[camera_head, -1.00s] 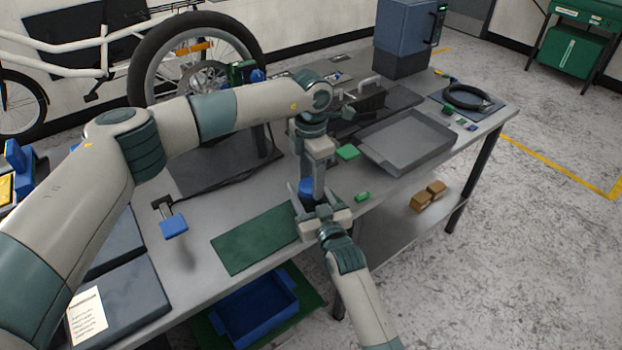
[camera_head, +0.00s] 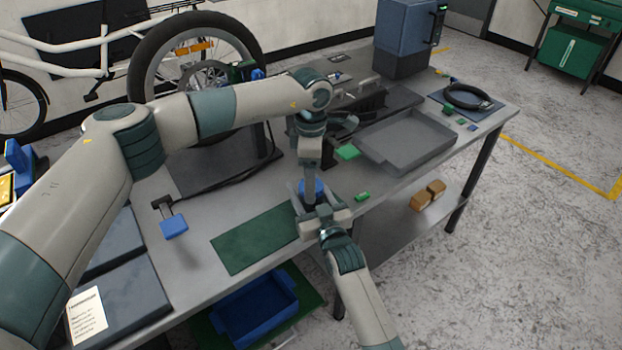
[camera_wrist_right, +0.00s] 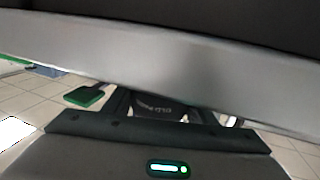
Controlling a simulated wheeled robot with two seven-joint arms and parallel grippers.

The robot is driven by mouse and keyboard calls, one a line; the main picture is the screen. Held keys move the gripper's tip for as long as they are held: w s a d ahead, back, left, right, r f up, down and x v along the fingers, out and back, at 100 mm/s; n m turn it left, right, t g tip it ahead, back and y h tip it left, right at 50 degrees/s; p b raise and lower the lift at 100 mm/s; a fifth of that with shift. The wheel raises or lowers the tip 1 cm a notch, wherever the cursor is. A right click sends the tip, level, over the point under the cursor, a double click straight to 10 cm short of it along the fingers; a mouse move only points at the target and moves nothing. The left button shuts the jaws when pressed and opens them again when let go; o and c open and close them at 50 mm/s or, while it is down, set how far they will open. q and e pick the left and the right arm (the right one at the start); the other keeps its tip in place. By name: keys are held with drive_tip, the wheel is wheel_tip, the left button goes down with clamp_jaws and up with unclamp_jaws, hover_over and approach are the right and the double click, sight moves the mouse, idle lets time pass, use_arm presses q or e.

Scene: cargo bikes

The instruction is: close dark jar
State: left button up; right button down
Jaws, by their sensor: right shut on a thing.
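The dark jar (camera_wrist_right: 160,106) shows in the right wrist view as a dark body with pale lettering between my right fingers. My right gripper (camera_head: 312,212) is shut on it at the bench's front edge, beside the green mat. A blue lid (camera_head: 313,188) shows just above my right gripper in the head view. My left gripper (camera_head: 311,180) comes down from above with its fingertips at the blue lid. Its fingers are seen edge-on, so I cannot tell if they grip the lid. The jar's body is mostly hidden in the head view.
The green mat (camera_head: 252,238) lies left of the jar. A blue-handled item (camera_head: 174,226) lies left on the bench. A blue bin (camera_head: 258,310) is below.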

use_arm(q)
drive_tip(key=shift+r, duration=2.15)
drive_tip(key=shift+c, duration=0.2)
drive_tip(key=n, duration=0.2)
drive_tip(key=r+n, duration=0.1)
drive_tip(key=n, duration=0.3)
drive_tip(key=shift+d+r, duration=0.1)
drive_tip(key=shift+r, duration=0.25)
drive_tip(key=n, duration=0.2)
drive_tip(key=r+n, duration=0.1)
drive_tip(key=n, duration=0.3)
drive_tip(key=shift+r, duration=0.35)
drive_tip(key=shift+f, duration=4)
drive_tip(key=shift+c, duration=0.7)
